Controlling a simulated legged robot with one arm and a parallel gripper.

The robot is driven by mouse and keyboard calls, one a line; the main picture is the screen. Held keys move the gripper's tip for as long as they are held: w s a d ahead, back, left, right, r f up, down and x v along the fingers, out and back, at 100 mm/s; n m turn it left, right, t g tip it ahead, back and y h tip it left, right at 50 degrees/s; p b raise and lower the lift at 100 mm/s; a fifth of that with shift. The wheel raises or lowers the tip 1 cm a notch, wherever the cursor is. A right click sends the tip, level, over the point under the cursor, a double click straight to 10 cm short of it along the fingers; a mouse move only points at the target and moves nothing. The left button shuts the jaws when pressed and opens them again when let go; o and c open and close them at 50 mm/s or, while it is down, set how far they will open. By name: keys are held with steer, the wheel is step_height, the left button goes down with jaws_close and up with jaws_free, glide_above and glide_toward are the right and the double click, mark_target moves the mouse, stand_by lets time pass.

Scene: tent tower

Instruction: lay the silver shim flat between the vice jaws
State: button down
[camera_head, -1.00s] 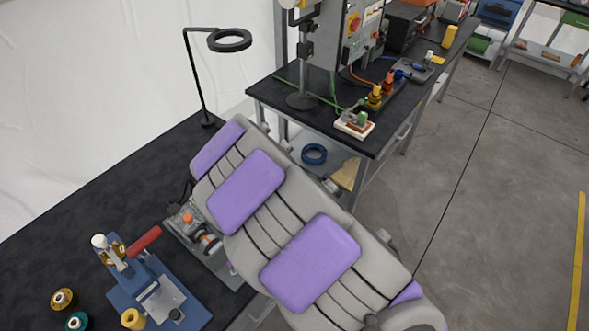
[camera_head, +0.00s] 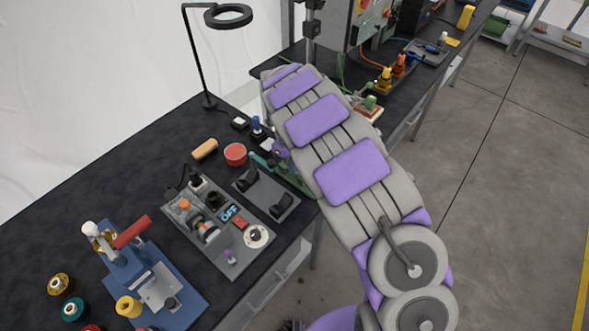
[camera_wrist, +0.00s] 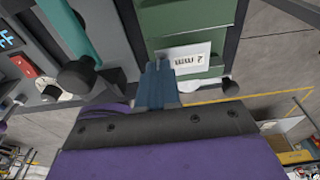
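My gripper shows in the wrist view as a pair of blue fingers (camera_wrist: 158,84) close together beyond the dark wrist plate. I cannot tell whether they are fully shut or hold something thin. I cannot make out the silver shim in either view. A green-teal tool (camera_head: 268,166), possibly the vice, stands near the bench's right edge, partly hidden by my arm. A teal bar with a dark round end (camera_wrist: 73,40) shows at upper left in the wrist view, left of the fingers. I cannot make out the jaws.
A grey panel (camera_head: 214,249) with switches and a dark two-block fixture (camera_head: 262,203) sit left of my arm. A blue press (camera_head: 140,273), a red tin (camera_head: 235,154) and a magnifier lamp (camera_head: 228,16) are on the bench. A green cabinet (camera_wrist: 185,22) shows beyond the fingers.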

steer(key=shift+w+d+f, duration=0.1)
steer(key=shift+w+f, duration=0.05)
steer(key=shift+w, duration=0.4)
steer(key=shift+w+a+f+b, duration=0.15)
steer(key=shift+f+b, duration=0.15)
steer(key=shift+f, duration=0.6)
steer(key=shift+s+a+f+b, duration=0.1)
steer(key=shift+f+b, duration=0.2)
steer(key=shift+f, duration=0.6)
steer(key=shift+d+r, duration=0.1)
steer(key=shift+d, duration=0.1)
steer(key=c, duration=1.4)
jaws_free()
steer(key=shift+a, duration=0.15)
steer(key=shift+o, duration=0.2)
